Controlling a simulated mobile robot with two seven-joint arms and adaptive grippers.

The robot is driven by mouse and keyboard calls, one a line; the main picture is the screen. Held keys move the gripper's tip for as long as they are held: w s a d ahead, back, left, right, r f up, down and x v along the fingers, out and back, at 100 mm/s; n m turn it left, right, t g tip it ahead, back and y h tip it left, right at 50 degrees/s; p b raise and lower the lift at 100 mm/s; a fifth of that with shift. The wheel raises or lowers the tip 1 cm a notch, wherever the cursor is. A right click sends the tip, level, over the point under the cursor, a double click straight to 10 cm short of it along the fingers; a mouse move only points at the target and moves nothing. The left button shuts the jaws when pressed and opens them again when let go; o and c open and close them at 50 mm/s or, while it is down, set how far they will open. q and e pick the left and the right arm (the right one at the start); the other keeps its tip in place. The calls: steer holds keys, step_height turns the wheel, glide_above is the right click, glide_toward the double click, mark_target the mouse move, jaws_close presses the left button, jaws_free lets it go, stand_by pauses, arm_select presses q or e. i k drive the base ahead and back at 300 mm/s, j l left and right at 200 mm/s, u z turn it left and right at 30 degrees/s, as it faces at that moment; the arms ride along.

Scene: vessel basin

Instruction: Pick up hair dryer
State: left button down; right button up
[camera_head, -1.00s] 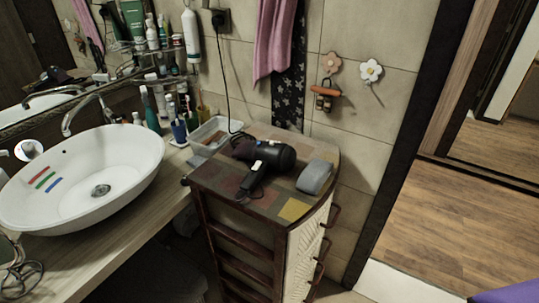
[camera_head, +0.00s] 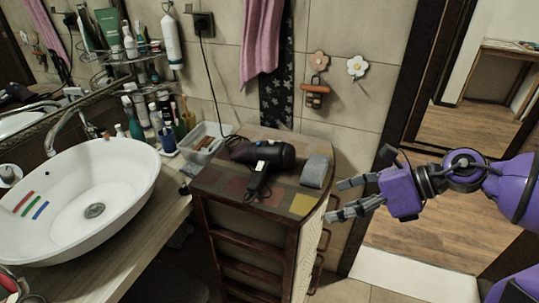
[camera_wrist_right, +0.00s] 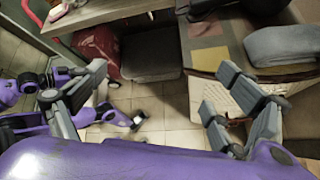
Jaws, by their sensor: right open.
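A black hair dryer (camera_head: 268,160) lies on the patterned top of a small cabinet (camera_head: 233,192), its handle pointing toward the front edge. Its cord runs up to a wall socket. My right gripper (camera_head: 338,200) is open and empty to the right of the cabinet, apart from the hair dryer. In the right wrist view its fingers (camera_wrist_right: 150,97) are spread wide with floor and the cabinet side between and beyond them.
A grey folded cloth (camera_head: 315,172) lies on the cabinet's right side, between the hair dryer and my right gripper; it also shows in the wrist view (camera_wrist_right: 285,44). A clear tray (camera_head: 205,140) stands behind left. A white basin (camera_head: 95,190) is at left.

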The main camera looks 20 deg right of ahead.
mark_target(281, 156)
steer(key=i, duration=1)
